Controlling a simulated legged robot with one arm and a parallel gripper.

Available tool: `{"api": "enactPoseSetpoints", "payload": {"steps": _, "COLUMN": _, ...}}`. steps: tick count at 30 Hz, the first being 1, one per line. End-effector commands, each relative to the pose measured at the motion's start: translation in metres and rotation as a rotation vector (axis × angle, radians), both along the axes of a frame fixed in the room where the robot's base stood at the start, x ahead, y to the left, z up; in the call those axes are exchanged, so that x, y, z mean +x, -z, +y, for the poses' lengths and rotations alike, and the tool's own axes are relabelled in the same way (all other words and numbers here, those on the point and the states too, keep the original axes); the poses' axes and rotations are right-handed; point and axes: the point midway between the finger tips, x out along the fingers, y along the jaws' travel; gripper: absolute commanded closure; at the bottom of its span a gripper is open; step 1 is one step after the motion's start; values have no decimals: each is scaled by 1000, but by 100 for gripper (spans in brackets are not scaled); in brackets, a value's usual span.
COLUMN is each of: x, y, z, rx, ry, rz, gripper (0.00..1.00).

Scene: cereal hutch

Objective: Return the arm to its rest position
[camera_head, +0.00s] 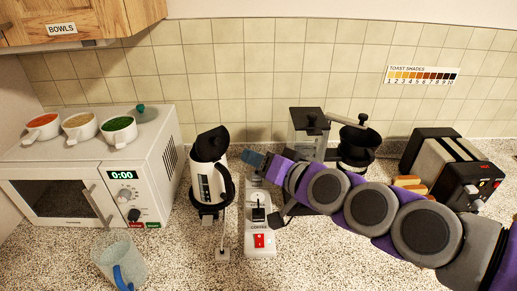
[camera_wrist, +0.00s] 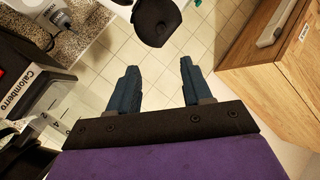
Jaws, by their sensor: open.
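My purple and grey arm (camera_head: 365,208) reaches in from the lower right, over the counter, in the head view. My gripper (camera_head: 252,160) is at its left end, in front of the tiled wall, with its tips just right of the white and black kettle (camera_head: 205,172) in the picture. The wrist view shows my gripper (camera_wrist: 160,82) with two blue fingers apart and nothing between them. Tiles lie beyond the fingers. A dark rounded object (camera_wrist: 157,20) shows past the fingertips at the top; I cannot tell whether it is near them.
A white microwave (camera_head: 155,170) with several bowls on top stands left. A coffee unit (camera_head: 260,236), black-lidded grinder (camera_head: 358,142) and toaster (camera_head: 450,168) stand around my arm. A blue-handled jug (camera_head: 122,262) is front left. A wooden cabinet (camera_head: 80,18) hangs above left.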

Motion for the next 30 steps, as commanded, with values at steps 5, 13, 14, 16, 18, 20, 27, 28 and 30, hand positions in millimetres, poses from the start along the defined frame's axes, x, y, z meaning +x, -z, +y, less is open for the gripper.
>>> {"api": "enactPoseSetpoints", "payload": {"steps": 5, "x": -5, "y": 7, "z": 3, "rx": -24, "ry": -17, "rz": 21, "gripper": 51}}
{"api": "enactPoseSetpoints", "payload": {"steps": 13, "x": -77, "y": 91, "z": 10, "rx": -329, "ry": -177, "rz": 321, "gripper": 51}}
{"api": "enactPoseSetpoints", "payload": {"steps": 14, "x": -90, "y": 101, "z": 7, "rx": -372, "ry": -193, "rz": 372, "gripper": 51}}
{"api": "enactPoseSetpoints", "payload": {"steps": 16, "x": -118, "y": 122, "z": -4, "rx": -464, "ry": -219, "rz": 485, "gripper": 51}}
{"api": "enactPoseSetpoints", "payload": {"steps": 18, "x": -148, "y": 140, "z": -20, "rx": -552, "ry": -234, "rz": 605, "gripper": 51}}
{"api": "enactPoseSetpoints", "payload": {"steps": 20, "x": -174, "y": 150, "z": -34, "rx": -619, "ry": -239, "rz": 708, "gripper": 51}}
{"api": "enactPoseSetpoints", "payload": {"steps": 27, "x": -262, "y": 161, "z": -85, "rx": -790, "ry": -196, "rz": 1050, "gripper": 51}}
{"api": "enactPoseSetpoints", "payload": {"steps": 28, "x": -268, "y": 160, "z": -88, "rx": -799, "ry": -189, "rz": 1078, "gripper": 51}}
{"api": "enactPoseSetpoints", "payload": {"steps": 30, "x": -282, "y": 159, "z": -95, "rx": -815, "ry": -176, "rz": 1129, "gripper": 51}}
